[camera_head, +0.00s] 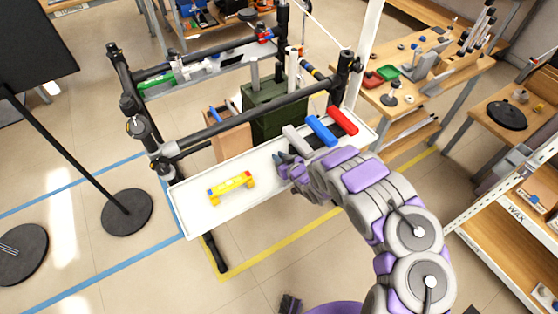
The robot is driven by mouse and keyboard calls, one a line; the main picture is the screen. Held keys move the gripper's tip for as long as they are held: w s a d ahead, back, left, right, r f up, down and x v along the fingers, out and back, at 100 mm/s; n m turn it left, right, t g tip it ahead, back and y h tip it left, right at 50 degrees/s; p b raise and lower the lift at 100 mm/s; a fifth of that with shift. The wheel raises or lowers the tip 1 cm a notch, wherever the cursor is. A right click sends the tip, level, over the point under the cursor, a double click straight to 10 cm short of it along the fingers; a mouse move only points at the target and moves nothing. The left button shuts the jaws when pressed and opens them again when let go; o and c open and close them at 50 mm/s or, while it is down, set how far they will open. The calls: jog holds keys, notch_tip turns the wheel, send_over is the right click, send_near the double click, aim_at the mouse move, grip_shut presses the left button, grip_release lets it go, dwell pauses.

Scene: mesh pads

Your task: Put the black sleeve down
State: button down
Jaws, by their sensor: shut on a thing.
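My gripper (284,160) is low over the middle of the white tray (190,217), with its fingers together. Dark material shows at its tips, and I take it for the black sleeve; its outline is mostly hidden by the fingers and wrist. I cannot tell whether it touches the tray. A grey sleeve (296,139), a blue sleeve (321,130) and a red sleeve (342,120) lie side by side in the tray, behind and right of my gripper. A dark strip shows between the blue and red ones; I cannot tell whether it is shadow or an object.
A yellow piece with coloured ends (231,187) lies in the tray's left part. Bare tray lies between it and my gripper. A black frame bar (245,112), a green box (272,108) and a brown box (232,140) stand behind. A wooden workbench (425,105) is right.

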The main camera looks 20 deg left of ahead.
jog(key=shift+d+f, duration=0.1)
jog(key=shift+f, duration=0.1)
jog(key=c, duration=1.1)
grip_release()
